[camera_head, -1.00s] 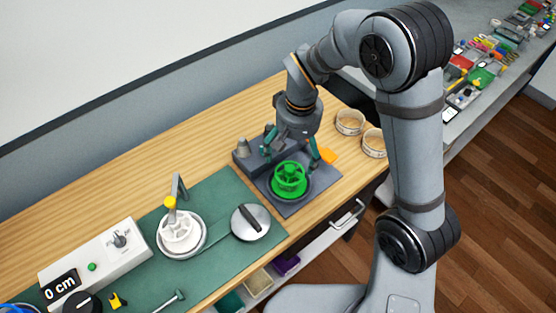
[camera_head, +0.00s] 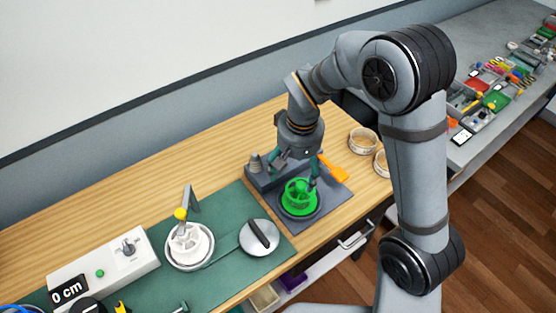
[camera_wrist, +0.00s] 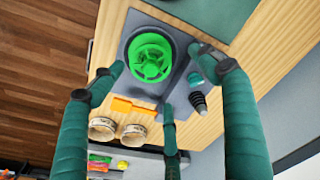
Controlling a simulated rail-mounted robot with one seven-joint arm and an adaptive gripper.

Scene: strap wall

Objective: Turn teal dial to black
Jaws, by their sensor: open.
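I cannot pick out a dial that is clearly teal. A bright green spoked wheel (camera_head: 298,196) sits in a round seat on a dark grey plate (camera_head: 336,190); it also shows in the wrist view (camera_wrist: 150,58). My gripper (camera_head: 293,174) is above the wheel, with its teal fingers spread and nothing between them. In the wrist view my gripper (camera_wrist: 158,76) has three fingers apart around the wheel's area; I cannot tell whether any touches it. A black dial (camera_head: 88,305) is partly cut off at the bottom left edge, and its markings are not readable.
A white control box (camera_head: 105,270) with a knob, a white wheel (camera_head: 188,244) and a grey disc with a black handle (camera_head: 258,237) are to the left. A grey cone (camera_head: 255,163) and an orange piece (camera_head: 333,168) flank the gripper. Round containers (camera_head: 363,141) stand right.

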